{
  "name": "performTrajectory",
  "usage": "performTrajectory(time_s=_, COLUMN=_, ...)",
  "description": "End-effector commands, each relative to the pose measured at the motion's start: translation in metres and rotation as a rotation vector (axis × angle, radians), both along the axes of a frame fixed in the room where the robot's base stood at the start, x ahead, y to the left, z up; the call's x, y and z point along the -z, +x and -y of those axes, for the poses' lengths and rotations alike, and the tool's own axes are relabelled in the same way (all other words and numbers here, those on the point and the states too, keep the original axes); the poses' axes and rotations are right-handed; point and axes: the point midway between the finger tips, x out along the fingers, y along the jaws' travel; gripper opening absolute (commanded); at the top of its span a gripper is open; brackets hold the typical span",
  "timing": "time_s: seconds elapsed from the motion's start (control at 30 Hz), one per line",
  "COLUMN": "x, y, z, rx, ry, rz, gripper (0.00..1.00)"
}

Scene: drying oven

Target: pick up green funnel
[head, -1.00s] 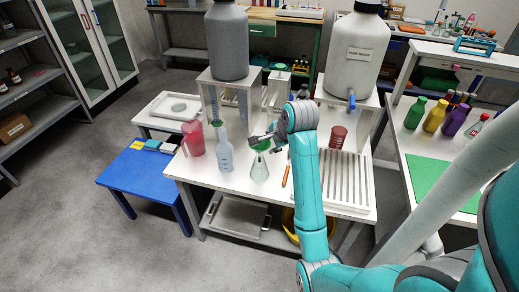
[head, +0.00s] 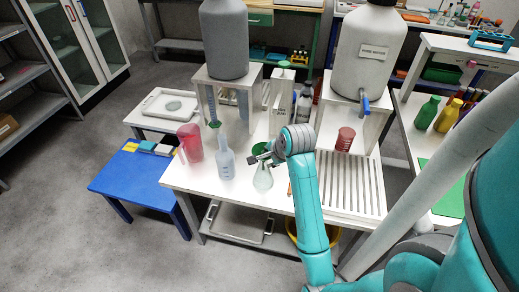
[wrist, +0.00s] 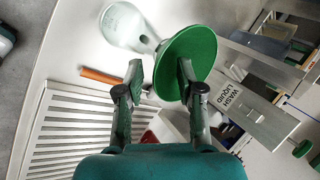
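The green funnel (head: 261,148) sits at the mouth of a clear conical flask (head: 262,179) on the white table. In the wrist view its wide green disc (wrist: 190,58) is seen from above, with the flask (wrist: 125,26) at upper left. My gripper (head: 262,157) is at the funnel, at the height of the flask's neck. In the wrist view my gripper (wrist: 160,72) has its two fingers apart. The right finger overlaps the disc, and the left finger is clear of it. I cannot tell whether either touches the funnel.
A clear bottle (head: 225,160) and a red jug (head: 190,143) stand left of the flask. An orange stick (wrist: 101,76) lies near the flask. A slatted white rack (head: 345,181) and a red container (head: 345,138) are at right. A wash-liquid box (wrist: 252,108) stands beyond.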

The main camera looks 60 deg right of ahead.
Motion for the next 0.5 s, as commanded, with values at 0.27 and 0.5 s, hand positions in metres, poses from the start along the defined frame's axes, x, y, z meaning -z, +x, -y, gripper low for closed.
performTrajectory(time_s=0.27, x=0.0079, y=-0.0037, z=-0.0028, rx=0.001, ry=-0.001, rz=0.001, gripper=0.37)
performTrajectory(time_s=0.5, x=0.0076, y=-0.0035, z=-0.0027, rx=0.001, ry=-0.001, rz=0.001, gripper=0.02)
